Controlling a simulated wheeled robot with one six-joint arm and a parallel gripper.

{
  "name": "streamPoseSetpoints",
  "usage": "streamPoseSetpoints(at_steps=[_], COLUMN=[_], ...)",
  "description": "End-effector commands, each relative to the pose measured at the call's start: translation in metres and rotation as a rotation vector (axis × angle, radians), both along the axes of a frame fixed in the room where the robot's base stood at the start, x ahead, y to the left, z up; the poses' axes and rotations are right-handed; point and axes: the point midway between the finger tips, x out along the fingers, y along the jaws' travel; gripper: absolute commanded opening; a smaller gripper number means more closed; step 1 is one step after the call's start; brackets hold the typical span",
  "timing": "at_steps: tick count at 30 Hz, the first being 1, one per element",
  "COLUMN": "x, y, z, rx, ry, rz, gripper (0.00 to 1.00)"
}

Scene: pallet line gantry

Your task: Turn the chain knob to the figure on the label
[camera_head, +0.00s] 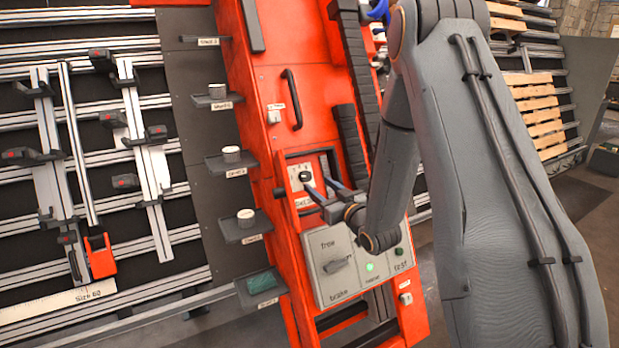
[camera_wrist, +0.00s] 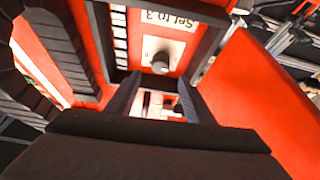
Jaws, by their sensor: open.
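The chain knob (camera_head: 305,177) is a small dark round knob on a white plate, set in a recess of the red machine. In the wrist view the knob (camera_wrist: 161,63) shows just beyond my fingertips. Its label (camera_wrist: 172,20) appears upside down and reads "Set to 3". The knob's pointer and the dial figures are too small to read. My gripper (camera_head: 317,186) is open in front of the plate. In the wrist view the two fingers of my gripper (camera_wrist: 158,80) are apart, with nothing held between them.
Below is a grey panel (camera_head: 325,299) with a free/brake switch (camera_head: 336,265), a lit green light (camera_head: 370,267) and a "test" label. Dark walls frame the recess closely. A black handle (camera_head: 291,99) stands above. Small shelves (camera_head: 243,229) with white-topped pieces stick out at left.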

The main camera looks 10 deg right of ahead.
Motion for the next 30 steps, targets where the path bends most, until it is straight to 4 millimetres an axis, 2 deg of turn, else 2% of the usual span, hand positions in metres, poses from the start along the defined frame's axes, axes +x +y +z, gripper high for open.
streamPoseSetpoints(at_steps=[12,18,25,26,30], x=[0.056,0.067,0.068,0.068,0.068], y=[0.017,0.02,0.02,0.02,0.02], z=[0.001,0.0,0.0,0.0,0.0], rx=[0.0,-0.001,-0.001,-0.001,-0.001], ry=[0.001,0.003,0.003,0.003,0.003], rz=[0.0,0.0,-0.001,-0.001,-0.001], gripper=[0.48,0.48,0.48,0.44,0.21])
